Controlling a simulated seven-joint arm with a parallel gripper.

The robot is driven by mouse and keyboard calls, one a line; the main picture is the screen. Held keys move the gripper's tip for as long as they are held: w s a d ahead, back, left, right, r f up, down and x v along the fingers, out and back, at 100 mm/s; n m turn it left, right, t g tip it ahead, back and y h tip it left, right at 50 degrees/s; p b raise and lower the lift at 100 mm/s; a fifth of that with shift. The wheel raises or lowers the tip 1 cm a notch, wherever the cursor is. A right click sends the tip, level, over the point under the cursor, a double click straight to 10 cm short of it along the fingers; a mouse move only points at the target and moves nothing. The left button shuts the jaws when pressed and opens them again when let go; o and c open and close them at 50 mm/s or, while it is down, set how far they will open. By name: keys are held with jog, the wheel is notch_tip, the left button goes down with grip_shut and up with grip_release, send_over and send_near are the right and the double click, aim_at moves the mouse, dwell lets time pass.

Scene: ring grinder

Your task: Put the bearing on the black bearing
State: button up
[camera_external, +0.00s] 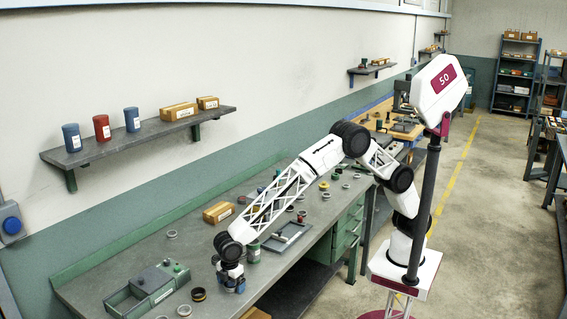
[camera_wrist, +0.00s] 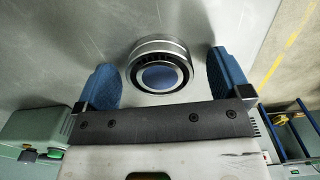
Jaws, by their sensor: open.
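In the wrist view a silver bearing (camera_wrist: 158,66) with a dark inner ring stands on the grey bench top, its centre looking blue. My gripper (camera_wrist: 165,80) is open, with one blue finger on each side of the bearing and visible gaps between. In the external view my gripper (camera_external: 230,284) is low over the near part of the bench and hides the bearing. A dark ring with a brownish edge, possibly the black bearing (camera_external: 198,295), lies on the bench just left of my gripper.
A green-grey box fixture (camera_external: 152,283) with buttons stands left of my gripper. A silver ring (camera_external: 184,311) lies near the front. A shallow grey tray (camera_external: 290,238), a cardboard box (camera_external: 218,212) and several small rings and parts lie farther along the bench. A shelf (camera_external: 140,135) hangs above.

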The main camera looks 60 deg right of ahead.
aim_at(231, 284)
jog(key=c, duration=1.2)
jog(key=shift+c, duration=0.2)
jog(key=shift+r, duration=0.2)
jog(key=shift+r, duration=0.6)
notch_tip(231, 284, up, 2)
jog(key=shift+r, duration=0.15)
jog(key=s+d, duration=0.2)
jog(key=d, duration=0.2)
jog(key=s+d, duration=0.3)
jog(key=d, duration=0.2)
jog(key=s+d+r, duration=0.1)
jog(key=s+d, duration=0.2)
jog(key=d, duration=0.1)
jog(key=shift+s+d, duration=0.1)
jog(key=shift+d, duration=0.3)
